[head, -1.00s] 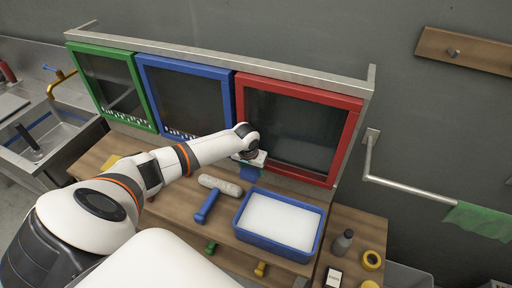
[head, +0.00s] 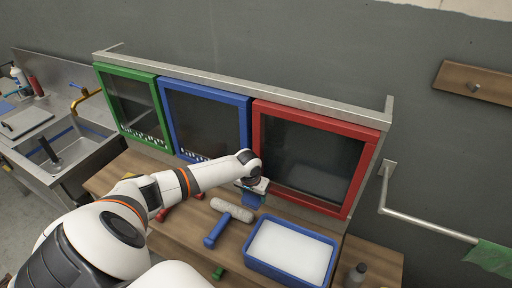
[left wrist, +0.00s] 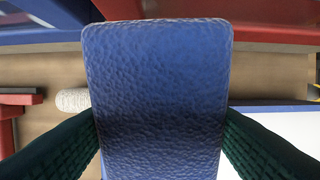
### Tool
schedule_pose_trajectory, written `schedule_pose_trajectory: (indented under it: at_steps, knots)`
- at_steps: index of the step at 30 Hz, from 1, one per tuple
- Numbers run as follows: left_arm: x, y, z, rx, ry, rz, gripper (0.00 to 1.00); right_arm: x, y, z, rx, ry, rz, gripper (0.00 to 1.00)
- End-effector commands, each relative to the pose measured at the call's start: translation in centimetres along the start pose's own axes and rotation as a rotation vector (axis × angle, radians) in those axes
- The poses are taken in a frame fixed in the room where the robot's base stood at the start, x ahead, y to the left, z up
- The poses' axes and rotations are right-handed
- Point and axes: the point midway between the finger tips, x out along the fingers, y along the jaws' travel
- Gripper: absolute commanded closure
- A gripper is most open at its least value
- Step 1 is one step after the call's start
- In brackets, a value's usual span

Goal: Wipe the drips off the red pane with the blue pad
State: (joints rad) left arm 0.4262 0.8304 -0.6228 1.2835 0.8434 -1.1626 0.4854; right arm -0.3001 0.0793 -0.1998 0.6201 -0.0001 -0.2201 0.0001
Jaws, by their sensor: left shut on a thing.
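The red pane (head: 316,158) is a dark glass in a red frame, the rightmost of three panes standing at the back of the bench. I see no clear drips on its glass; its lower left corner is partly hidden by my arm. My left gripper (head: 255,193) is shut on the blue pad (head: 252,201) in front of that corner. In the left wrist view the blue pad (left wrist: 158,95) fills the middle, upright between two dark green fingers, with a red frame edge behind its top. I cannot tell whether it touches the frame. My right gripper is out of view.
A blue pane (head: 207,125) and a green pane (head: 135,103), both with white marks low down, stand left. A metal rail (head: 430,225) is right.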

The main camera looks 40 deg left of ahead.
Motion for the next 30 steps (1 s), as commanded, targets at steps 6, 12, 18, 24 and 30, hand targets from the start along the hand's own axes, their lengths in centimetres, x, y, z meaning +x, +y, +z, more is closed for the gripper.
schedule_pose_trajectory:
  at_steps: [6,12,18,24,30]
  knots:
    - [-0.5,0.0,-2.3,0.003,0.001,0.000,0.62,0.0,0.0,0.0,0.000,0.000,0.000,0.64]
    - [-0.8,0.0,-4.2,0.003,0.001,0.001,0.62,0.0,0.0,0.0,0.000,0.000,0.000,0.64]
    - [-1.1,0.0,-5.3,0.001,0.000,0.000,0.62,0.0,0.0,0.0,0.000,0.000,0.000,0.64]
    - [-1.1,0.0,-5.4,0.001,-0.001,0.000,0.62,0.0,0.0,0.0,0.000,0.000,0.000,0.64]
    - [-1.1,0.0,-5.4,0.001,0.000,0.000,0.62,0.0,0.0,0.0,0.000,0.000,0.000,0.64]
